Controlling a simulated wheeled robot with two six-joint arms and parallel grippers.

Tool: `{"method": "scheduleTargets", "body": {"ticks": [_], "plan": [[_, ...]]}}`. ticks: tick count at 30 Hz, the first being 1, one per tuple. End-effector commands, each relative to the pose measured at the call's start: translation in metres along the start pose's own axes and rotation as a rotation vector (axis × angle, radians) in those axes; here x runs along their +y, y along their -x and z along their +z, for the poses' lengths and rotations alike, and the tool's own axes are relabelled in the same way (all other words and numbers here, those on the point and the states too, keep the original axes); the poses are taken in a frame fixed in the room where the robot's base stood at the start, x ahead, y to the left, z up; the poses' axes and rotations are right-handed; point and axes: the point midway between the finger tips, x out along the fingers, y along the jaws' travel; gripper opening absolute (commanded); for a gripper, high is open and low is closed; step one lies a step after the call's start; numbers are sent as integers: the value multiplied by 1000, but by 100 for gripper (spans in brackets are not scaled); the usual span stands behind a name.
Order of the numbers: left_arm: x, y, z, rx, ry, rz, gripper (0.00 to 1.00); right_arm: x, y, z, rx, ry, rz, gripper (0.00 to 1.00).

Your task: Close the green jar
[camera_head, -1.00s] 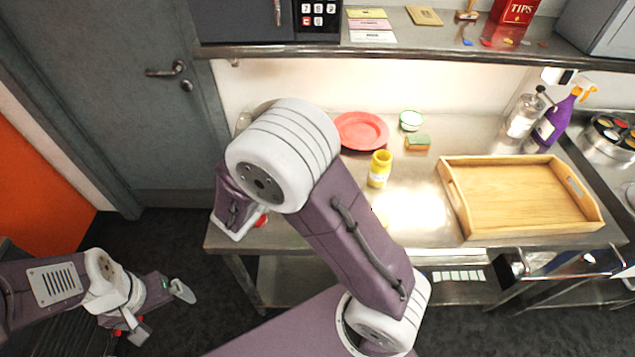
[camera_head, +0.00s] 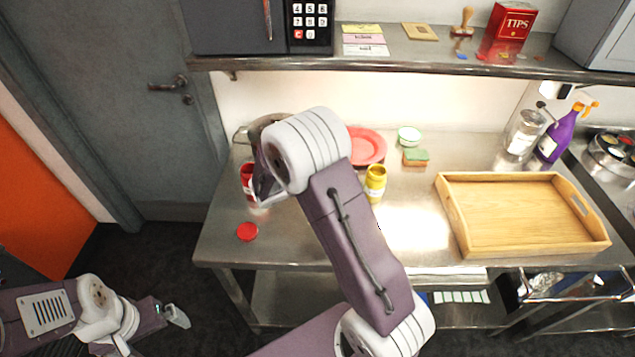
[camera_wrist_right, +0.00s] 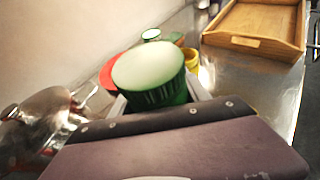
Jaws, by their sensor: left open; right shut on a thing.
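My right gripper (camera_wrist_right: 160,98) is shut on a green ribbed round piece (camera_wrist_right: 158,96) with a pale disc face. It looks like the green lid, filling the middle of the right wrist view. In the head view my right arm hides the held piece; part of that gripper (camera_head: 262,190) shows over the left of the steel table (camera_head: 325,235). A small round green-rimmed container with a pale inside (camera_head: 409,135) stands at the back of the table. I cannot tell if it is the green jar. My left gripper (camera_head: 150,330) is open and empty at lower left, off the table.
A red jar (camera_head: 247,172) is partly behind the right gripper, with a red lid (camera_head: 247,231) near the front edge. A yellow jar (camera_head: 375,184), red plate (camera_head: 368,145), sponge (camera_head: 415,157) and wooden tray (camera_head: 512,259) stand right. A metal pot (camera_wrist_right: 40,125) is near.

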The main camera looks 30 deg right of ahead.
Motion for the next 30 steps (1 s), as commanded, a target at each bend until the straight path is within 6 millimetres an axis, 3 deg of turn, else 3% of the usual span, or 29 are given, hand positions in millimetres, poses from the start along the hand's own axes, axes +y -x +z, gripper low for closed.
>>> {"method": "scheduleTargets", "body": {"ticks": [6, 12, 23, 30], "plan": [[0, 8, -1, 0, 0, 0, 99, 51, -15, -25, -1, -1, 1, 0], [0, 11, -1, 0, 0, 0, 99, 79, -24, -41, -1, -1, 0, 0], [0, 11, -1, 0, 0, 0, 99, 83, -26, -44, -1, 0, 0, 0], [0, 17, -2, 0, 0, 0, 99, 83, -39, -76, -1, 2, 0, 0]]}}
